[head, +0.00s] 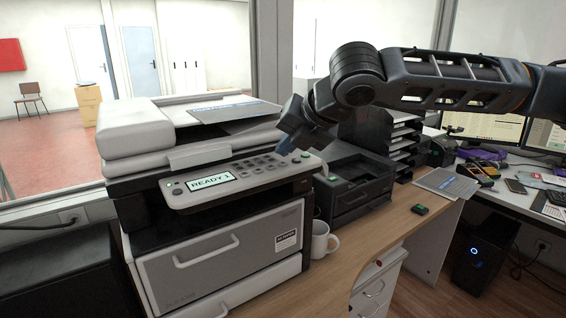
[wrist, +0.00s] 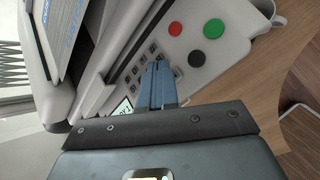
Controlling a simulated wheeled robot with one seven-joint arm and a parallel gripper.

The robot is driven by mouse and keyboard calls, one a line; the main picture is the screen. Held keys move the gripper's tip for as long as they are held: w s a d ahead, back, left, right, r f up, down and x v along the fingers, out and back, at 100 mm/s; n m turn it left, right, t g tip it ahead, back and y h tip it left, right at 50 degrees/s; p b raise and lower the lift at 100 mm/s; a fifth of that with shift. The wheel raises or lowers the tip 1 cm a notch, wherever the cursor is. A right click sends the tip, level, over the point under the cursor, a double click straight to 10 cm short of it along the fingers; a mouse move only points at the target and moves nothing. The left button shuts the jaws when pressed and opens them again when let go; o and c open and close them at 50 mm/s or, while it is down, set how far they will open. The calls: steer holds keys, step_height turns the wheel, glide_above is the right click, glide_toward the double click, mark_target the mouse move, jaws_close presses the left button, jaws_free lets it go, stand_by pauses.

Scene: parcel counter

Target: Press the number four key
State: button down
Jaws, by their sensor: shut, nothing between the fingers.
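A white and grey copier (head: 225,240) stands on the counter. Its front panel carries a keypad (head: 256,166) of small grey keys and a lit display (head: 209,181) reading "READY 1". My gripper (head: 285,149) is shut and empty, pointing down at the right part of the panel. In the wrist view the shut blue-grey fingers (wrist: 159,66) overlap the edge of the keypad (wrist: 140,70) and cover part of it. The digits on the keys are too small to read, so I cannot tell which is four. Whether the fingertips touch a key is unclear.
A red button (wrist: 175,28), a green button (wrist: 214,29) and a dark button (wrist: 196,59) sit beside the keypad. A white mug (head: 322,240) stands by the copier. A black printer (head: 352,190) is to the right. Bare counter (head: 385,232) lies in front of it.

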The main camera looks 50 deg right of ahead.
steer(key=shift+f, duration=0.1)
stand_by(0.5)
steer(key=shift+f, duration=0.4)
steer(key=shift+f+b, duration=0.15)
steer(key=shift+b, duration=0.2)
stand_by(0.4)
steer(key=shift+r+p, duration=0.6)
steer(key=shift+r, duration=0.05)
step_height(320, 180, up, 6)
steer(key=p, duration=0.5)
stand_by(0.8)
